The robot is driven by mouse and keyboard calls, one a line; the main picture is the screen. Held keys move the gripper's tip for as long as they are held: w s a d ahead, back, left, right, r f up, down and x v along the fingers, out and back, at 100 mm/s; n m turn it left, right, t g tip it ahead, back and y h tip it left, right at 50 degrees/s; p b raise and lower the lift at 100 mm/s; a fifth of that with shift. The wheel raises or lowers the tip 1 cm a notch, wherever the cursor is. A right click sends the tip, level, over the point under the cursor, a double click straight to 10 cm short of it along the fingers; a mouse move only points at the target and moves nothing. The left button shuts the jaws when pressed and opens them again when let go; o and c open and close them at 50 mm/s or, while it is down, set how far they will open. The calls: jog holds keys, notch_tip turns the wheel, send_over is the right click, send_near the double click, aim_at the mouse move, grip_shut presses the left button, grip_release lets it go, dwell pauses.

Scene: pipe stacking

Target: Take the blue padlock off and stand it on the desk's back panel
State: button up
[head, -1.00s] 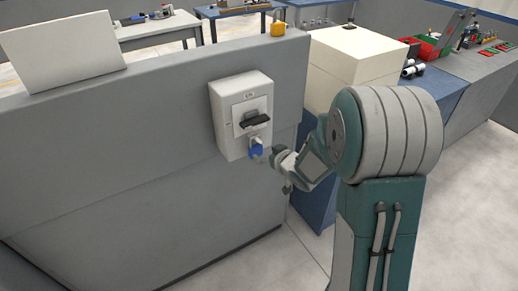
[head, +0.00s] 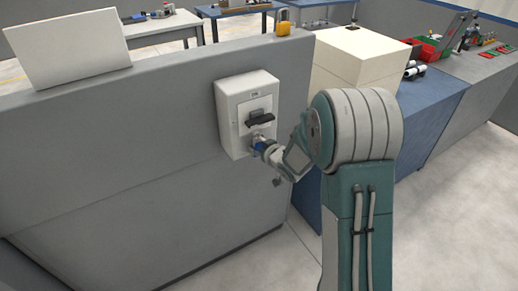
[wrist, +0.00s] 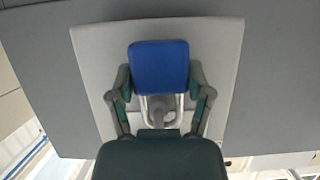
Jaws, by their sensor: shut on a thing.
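The blue padlock (head: 258,147) is at the lower front of a light grey switch box (head: 233,140) on the desk's back panel (head: 170,110). My gripper (head: 260,146) is at the padlock and partly covers it. In the wrist view the padlock (wrist: 158,68) has its blue body between my two fingers (wrist: 160,85), and its silver shackle (wrist: 178,112) points toward the camera. My gripper is shut on it. I cannot tell whether the shackle is still through the switch's loop. The box has a black handle (head: 260,117) above the padlock.
A yellow padlock (head: 283,24) stands on the back panel's top ledge near its right end. A white board (head: 68,48) stands at the ledge's left. The ledge between them is clear. A cream box (head: 352,58) stands right of the panel.

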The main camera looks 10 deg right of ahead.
jog(key=shift+d, duration=0.15)
jog(key=shift+d+r, duration=0.1)
jog(key=shift+r, duration=0.35)
jog(key=s+d, duration=0.1)
jog(key=s, duration=0.4)
jog(key=s+d, duration=0.2)
jog(key=s, duration=0.4)
jog(key=s+d, duration=0.2)
jog(key=s, duration=0.4)
jog(key=shift+s+d+r, duration=0.1)
jog(key=shift+d+r, duration=0.1)
jog(key=shift+r, duration=0.1)
jog(key=shift+f, duration=0.1)
